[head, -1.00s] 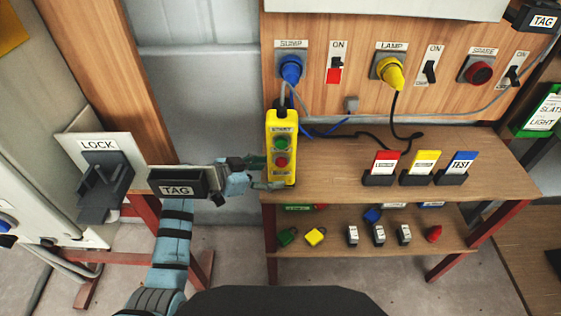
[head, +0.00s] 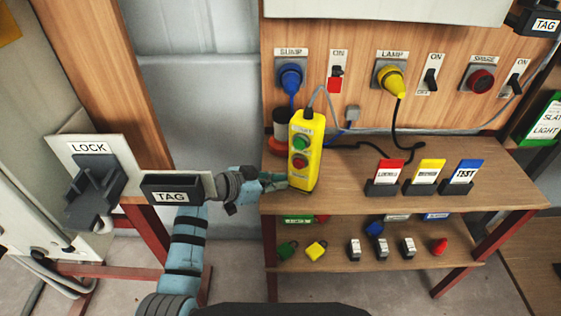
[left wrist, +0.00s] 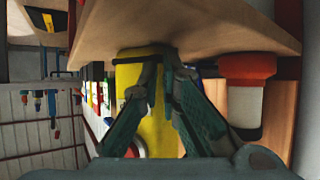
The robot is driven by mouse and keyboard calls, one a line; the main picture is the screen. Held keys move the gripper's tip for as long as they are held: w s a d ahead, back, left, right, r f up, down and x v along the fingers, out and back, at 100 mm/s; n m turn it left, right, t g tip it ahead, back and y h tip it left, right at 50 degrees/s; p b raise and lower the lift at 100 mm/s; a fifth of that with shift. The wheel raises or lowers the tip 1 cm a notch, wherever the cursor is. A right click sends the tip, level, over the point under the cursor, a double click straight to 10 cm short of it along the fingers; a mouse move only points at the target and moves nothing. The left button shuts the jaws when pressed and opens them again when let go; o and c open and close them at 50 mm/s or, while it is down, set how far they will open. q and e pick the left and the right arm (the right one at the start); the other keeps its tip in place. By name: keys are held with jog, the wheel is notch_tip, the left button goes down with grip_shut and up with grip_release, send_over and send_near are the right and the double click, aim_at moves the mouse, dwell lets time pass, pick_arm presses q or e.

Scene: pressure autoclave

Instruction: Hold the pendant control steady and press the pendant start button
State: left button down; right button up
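The yellow pendant control (head: 305,168) stands slightly tilted at the left front of the bench top, with a cable from its top. Its face shows a green button (head: 302,142) under a label partly reading START, and a red button (head: 299,161). My left gripper (head: 283,184) is at the pendant's lower left side, seeming to touch it. In the left wrist view the fingers (left wrist: 160,62) converge in front of the yellow pendant (left wrist: 155,125); the tips have a small gap, and whether they grip it is unclear. My right gripper is not in view.
Red, yellow and blue cards (head: 427,170) stand on the bench (head: 350,185). An orange-based cylinder (head: 276,146) stands behind the pendant. Padlocks and small tags lie on the lower shelf (head: 335,258). The LOCK (head: 95,190) and TAG (head: 172,190) holders are left of the bench.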

pick_arm(q)
jog(key=c, duration=0.8)
grip_release()
